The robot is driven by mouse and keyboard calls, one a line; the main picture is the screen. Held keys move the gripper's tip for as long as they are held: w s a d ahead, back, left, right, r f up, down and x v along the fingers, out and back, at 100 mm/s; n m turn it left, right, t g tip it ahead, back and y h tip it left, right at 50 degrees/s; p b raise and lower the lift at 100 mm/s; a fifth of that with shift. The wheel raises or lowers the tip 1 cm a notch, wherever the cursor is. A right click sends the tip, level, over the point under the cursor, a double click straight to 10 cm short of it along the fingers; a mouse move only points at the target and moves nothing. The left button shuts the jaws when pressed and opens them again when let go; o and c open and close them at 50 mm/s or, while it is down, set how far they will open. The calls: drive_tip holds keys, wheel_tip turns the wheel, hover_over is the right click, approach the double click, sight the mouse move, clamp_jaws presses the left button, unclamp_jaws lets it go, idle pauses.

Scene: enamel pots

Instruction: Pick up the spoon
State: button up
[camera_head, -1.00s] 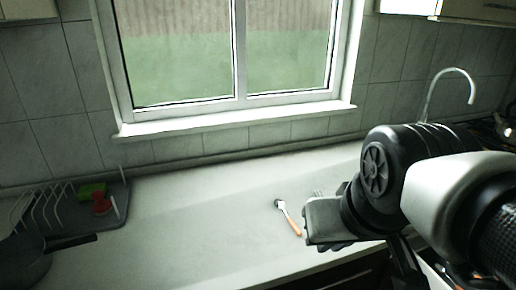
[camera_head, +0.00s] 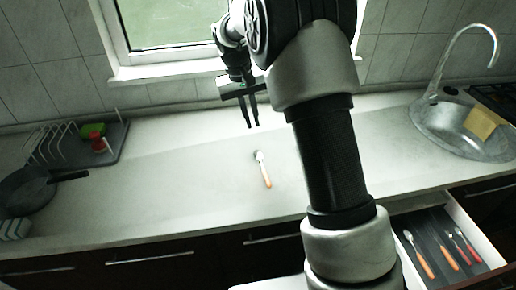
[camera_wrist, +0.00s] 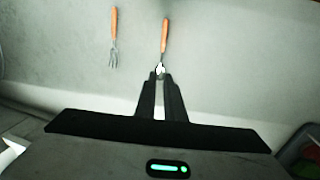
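The spoon, with an orange-brown handle (camera_head: 265,174) and a metal bowl, lies on the pale counter (camera_head: 180,190). It also shows in the wrist view (camera_wrist: 164,38), its bowl lined up with the gap between my fingertips. My gripper (camera_head: 252,126) points down and is open and empty, its fingertips apart. In the head view the fingertips appear above and behind the spoon's bowl, not touching it. A fork (camera_wrist: 114,38) with a similar handle lies left of the spoon in the wrist view; it is not visible in the head view.
An open drawer (camera_head: 484,226) at lower right holds several utensils. A sink (camera_head: 432,133) with a tap is at right. A dish rack (camera_head: 55,146) and a dark pan (camera_head: 28,186) stand at left.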

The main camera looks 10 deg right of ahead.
drive_tip(key=f, duration=0.2)
hover_over(261, 162)
drive_tip(key=a, duration=0.1)
drive_tip(key=f, duration=1.1)
drive_tip(key=shift+s+a+f, duration=0.1)
drive_tip(key=shift+s+f, duration=0.15)
drive_tip(key=shift+s, duration=0.15)
drive_tip(key=f, duration=0.3)
drive_tip(key=f+p, duration=0.1)
drive_tip(key=f, duration=0.1)
drive_tip(key=shift+w+d, duration=0.3)
drive_tip(key=shift+d, duration=0.1)
drive_tip(key=shift+c, duration=0.4)
clamp_jaws()
